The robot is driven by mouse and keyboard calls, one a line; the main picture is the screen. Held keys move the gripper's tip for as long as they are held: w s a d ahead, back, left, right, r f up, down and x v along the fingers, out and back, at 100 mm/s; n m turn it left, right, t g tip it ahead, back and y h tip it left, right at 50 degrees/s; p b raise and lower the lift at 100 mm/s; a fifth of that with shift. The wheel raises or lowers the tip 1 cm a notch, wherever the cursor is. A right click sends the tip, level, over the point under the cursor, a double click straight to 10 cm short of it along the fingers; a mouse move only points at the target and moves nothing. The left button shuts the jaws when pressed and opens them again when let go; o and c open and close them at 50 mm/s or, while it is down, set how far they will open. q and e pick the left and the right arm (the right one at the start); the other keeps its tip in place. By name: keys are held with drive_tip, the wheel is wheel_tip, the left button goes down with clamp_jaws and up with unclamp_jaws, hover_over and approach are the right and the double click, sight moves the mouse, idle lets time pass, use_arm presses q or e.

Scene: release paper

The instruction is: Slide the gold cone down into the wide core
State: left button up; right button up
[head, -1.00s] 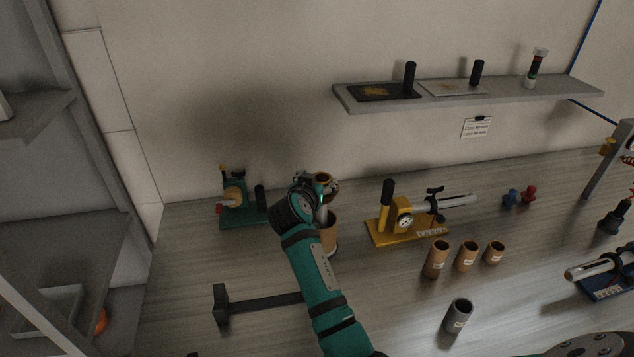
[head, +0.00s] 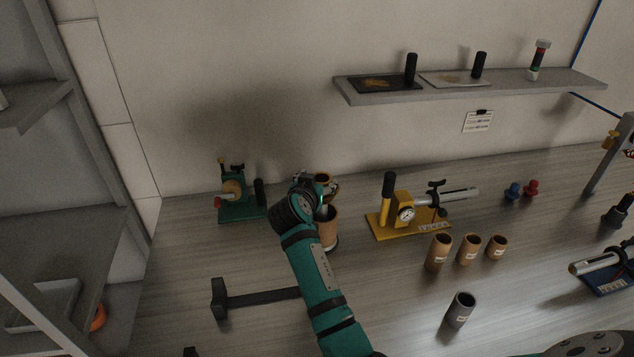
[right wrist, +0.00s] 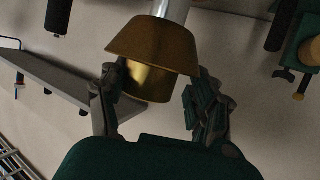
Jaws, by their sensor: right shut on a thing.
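The gold cone (right wrist: 153,45) is between the fingers of my right gripper (right wrist: 160,88), shut on its narrower collar. In this upside-down right wrist view, a silver shaft runs from the cone's tapered end. In the head view the right gripper (head: 324,188) is just above the wide core (head: 329,228), a brown tube standing upright on the table. The cone's top (head: 323,177) shows between the fingers. A gap with the pale shaft shows between gripper and core; the core's mouth is partly hidden. My left gripper is not in view.
A yellow fixture (head: 404,217) stands right of the core and a green fixture (head: 239,210) left. Several brown tubes (head: 440,253) and a grey tube (head: 459,310) stand at the front right. A dark bar (head: 260,299) lies at the front. A shelf (head: 470,89) hangs behind.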

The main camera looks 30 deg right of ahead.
drive_tip(key=shift+f+b, duration=1.55)
drive_tip(key=shift+f, duration=0.3)
drive_tip(key=shift+a+f, duration=0.15)
drive_tip(key=shift+f, duration=0.1)
drive_tip(key=shift+a+f+b, duration=0.15)
drive_tip(key=shift+f+b, duration=0.25)
drive_tip(key=shift+b, duration=0.15)
drive_tip(key=shift+a, duration=0.1)
drive_tip(key=r+p, duration=0.2)
drive_tip(key=shift+d+r, duration=0.3)
drive_tip(key=shift+d, duration=0.1)
drive_tip(key=shift+w+a+r+p, duration=0.1)
drive_tip(key=shift+r+p, duration=0.2)
drive_tip(key=shift+r, duration=0.15)
drive_tip(key=shift+r+p, duration=1.15)
drive_tip(key=shift+r, duration=0.5)
